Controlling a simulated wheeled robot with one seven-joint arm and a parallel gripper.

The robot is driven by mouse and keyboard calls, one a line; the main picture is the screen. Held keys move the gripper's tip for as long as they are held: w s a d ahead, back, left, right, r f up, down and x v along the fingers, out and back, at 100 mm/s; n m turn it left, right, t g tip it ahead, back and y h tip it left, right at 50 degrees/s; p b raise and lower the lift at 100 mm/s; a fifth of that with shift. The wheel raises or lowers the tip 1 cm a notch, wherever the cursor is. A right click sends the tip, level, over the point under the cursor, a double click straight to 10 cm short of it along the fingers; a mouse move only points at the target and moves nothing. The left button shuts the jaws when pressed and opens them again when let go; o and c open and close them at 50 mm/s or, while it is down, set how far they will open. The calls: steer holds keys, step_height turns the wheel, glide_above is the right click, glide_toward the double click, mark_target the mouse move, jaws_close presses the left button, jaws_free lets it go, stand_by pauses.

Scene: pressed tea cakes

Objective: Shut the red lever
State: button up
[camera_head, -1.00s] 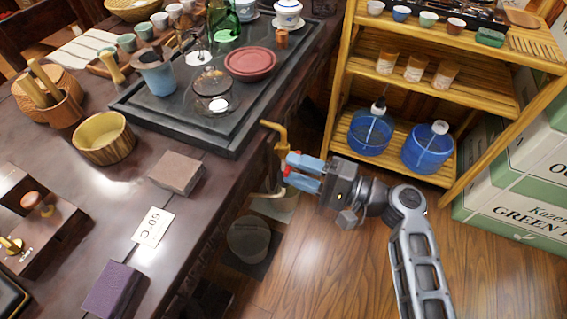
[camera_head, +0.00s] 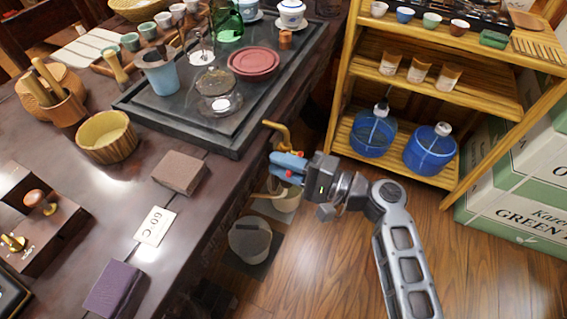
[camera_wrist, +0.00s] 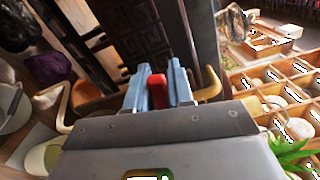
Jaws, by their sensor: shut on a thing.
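The red lever (camera_wrist: 158,92) shows in the wrist view between the two blue fingers of my gripper (camera_wrist: 157,88), which are shut on it. In the head view my gripper (camera_head: 284,166) is beside the table's right edge, at the brass pipe (camera_head: 277,127). Only small red spots show there around the fingers, and the lever is mostly hidden. The pipe's lower spout (camera_head: 266,196) comes out below the fingers. In the wrist view brass pipe (camera_wrist: 211,84) shows to the right of the fingers.
A pale bucket (camera_head: 249,240) stands on the floor below the tap. The dark table (camera_head: 120,190) with a tea tray (camera_head: 235,146) is on the left. A wooden shelf (camera_head: 425,88) with blue jugs is behind my arm. Open floor lies at the lower right.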

jaws_close()
steer(key=shift+f+n+b, duration=0.4)
steer(key=shift+f+b, duration=0.05)
steer(key=shift+b, duration=0.5)
steer(key=shift+f+n+b, duration=0.1)
steer(key=shift+n+b, duration=0.7)
steer(key=shift+b, duration=0.15)
steer(key=o, duration=0.7)
jaws_free()
steer(key=shift+s+d, duration=0.1)
steer(key=v, duration=0.7)
steer(key=shift+s+d, duration=0.1)
steer(key=shift+d, duration=0.15)
